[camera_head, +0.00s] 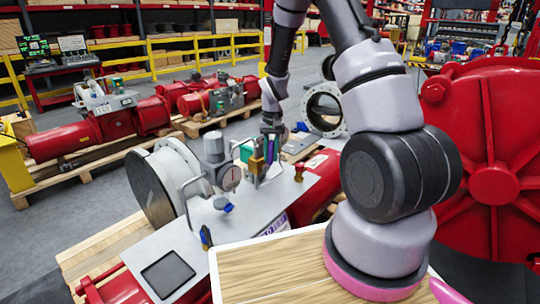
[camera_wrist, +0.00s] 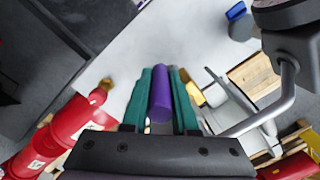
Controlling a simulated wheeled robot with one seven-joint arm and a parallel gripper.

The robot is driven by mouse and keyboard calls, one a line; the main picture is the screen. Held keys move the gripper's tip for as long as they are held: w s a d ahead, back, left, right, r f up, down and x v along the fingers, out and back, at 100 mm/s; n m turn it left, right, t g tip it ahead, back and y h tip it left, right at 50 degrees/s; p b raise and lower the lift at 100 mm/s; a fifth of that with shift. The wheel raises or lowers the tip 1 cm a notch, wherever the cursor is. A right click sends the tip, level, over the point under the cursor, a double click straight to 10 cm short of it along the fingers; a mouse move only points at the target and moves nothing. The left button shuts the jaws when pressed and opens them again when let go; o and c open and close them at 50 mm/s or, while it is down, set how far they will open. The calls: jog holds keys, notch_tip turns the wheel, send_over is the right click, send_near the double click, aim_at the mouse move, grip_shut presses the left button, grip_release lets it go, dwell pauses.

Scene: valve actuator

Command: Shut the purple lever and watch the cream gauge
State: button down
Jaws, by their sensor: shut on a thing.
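The purple lever (camera_wrist: 161,95) stands between the two teal fingers of my gripper (camera_wrist: 160,72) in the wrist view, with a finger against each side. In the head view my gripper (camera_head: 260,164) reaches down to the grey panel, and a strip of purple lever (camera_head: 270,151) shows at its fingers. The lever's base is mostly hidden. The pale gauge (camera_head: 230,178) stands just left of my gripper on the panel, its dial too small to read. Part of a grey round housing (camera_wrist: 290,12) shows at the wrist view's upper right.
A bent metal pipe (camera_wrist: 270,105) runs close to the right of my gripper. A small blue handle (camera_head: 223,204) sits in front of the gauge, and a brass fitting (camera_head: 299,171) right of the lever. A large red flanged body (camera_head: 495,165) fills the right side.

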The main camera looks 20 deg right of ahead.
jog(key=w+d+f+g+y, duration=0.3)
jog(key=d+f+g+y, duration=0.2)
jog(key=y, duration=0.8)
jog(key=shift+w+f+g, duration=0.25)
jog(key=shift+f+g, duration=0.2)
jog(key=shift+g, duration=1.45)
jog(key=shift+d, duration=0.1)
jog(key=c, duration=0.7)
grip_release()
jog(key=v, duration=1)
jog(key=shift+w+d, duration=0.25)
jog(key=shift+d, duration=0.1)
